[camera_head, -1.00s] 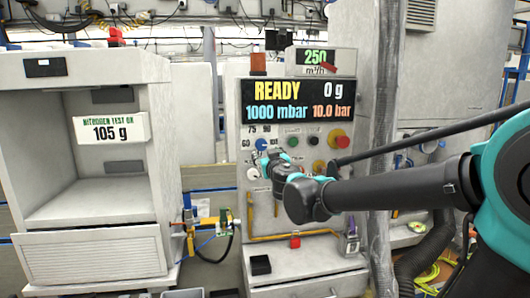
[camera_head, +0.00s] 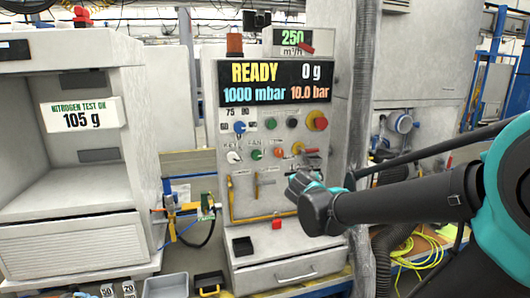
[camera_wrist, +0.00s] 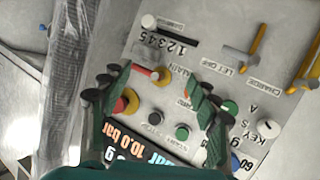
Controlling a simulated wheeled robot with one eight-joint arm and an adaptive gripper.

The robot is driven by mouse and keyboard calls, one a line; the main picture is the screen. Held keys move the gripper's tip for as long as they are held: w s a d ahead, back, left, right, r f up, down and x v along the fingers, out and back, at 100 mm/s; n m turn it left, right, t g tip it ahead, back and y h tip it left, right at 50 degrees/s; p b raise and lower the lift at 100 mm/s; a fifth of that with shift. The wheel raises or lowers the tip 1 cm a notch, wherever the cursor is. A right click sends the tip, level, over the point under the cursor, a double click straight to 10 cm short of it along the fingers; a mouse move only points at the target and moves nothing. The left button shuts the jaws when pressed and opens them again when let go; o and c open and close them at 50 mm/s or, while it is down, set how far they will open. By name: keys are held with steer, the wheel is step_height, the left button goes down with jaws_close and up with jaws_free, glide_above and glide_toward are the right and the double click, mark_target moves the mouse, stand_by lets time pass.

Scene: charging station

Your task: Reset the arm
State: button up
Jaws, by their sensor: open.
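My arm reaches in from the right in the head view, and its end sits low in front of the right part of the control panel (camera_head: 268,150). My gripper (camera_wrist: 160,92) shows in the wrist view with its two green-and-dark fingers spread apart and nothing held between them. The panel face lies behind the fingers, with a red-tipped handle (camera_wrist: 148,72) visible in the gap. Whether a finger touches the panel I cannot tell. In the head view the fingers are mostly hidden by the wrist.
The panel display (camera_head: 275,82) reads READY, 0 g. Knobs and buttons, including a red mushroom button (camera_head: 317,121), surround my gripper. A wrapped vertical column (camera_head: 362,110) stands right of the panel. An open cabinet (camera_head: 75,190) is at left.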

steer(key=s+d+f+m+g+h, duration=0.1)
steer(key=s+d+f+g, duration=0.3)
steer(key=s+d+f, duration=0.4)
steer(key=s+a+f+g+y, duration=0.1)
steer(key=s+f+g+y, duration=0.1)
steer(key=s+f, duration=0.5)
steer(key=s+a+f+n+g+y, duration=0.1)
steer(key=s+f+g, duration=0.2)
steer(key=s+f, duration=0.5)
steer(key=shift+s+a+g+y, duration=0.2)
steer(key=shift+a+g+y, duration=0.1)
steer(key=shift+g+y, duration=0.1)
